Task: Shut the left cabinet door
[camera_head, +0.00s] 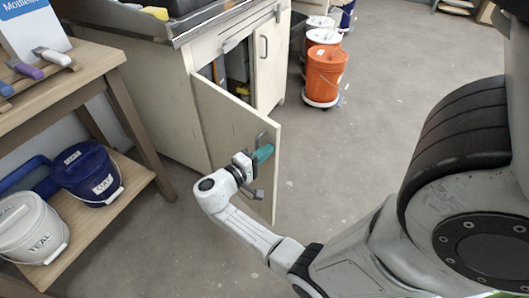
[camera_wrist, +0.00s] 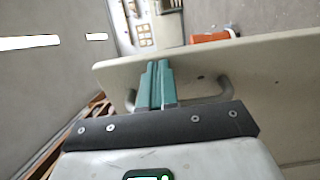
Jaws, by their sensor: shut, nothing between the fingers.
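The left cabinet door (camera_head: 225,122) stands wide open, swung out from the pale cabinet under the sink. Its grey bar handle (camera_head: 262,138) is near the free edge. My gripper (camera_head: 264,153) is at the door's outer face beside this handle, its teal fingers closed together and empty. In the wrist view the closed fingers (camera_wrist: 161,84) lie across the middle of the handle (camera_wrist: 222,88), in front of the door panel (camera_wrist: 275,85), and hide part of the bar. I cannot tell whether they touch the handle or door. The right cabinet door (camera_head: 271,62) is shut.
Orange buckets (camera_head: 325,76) stand on the floor beyond the cabinet. A wooden bench (camera_head: 85,75) at the left has a lower shelf with a blue bucket (camera_head: 88,173) and a white bucket (camera_head: 30,228). The grey floor right of the door is clear.

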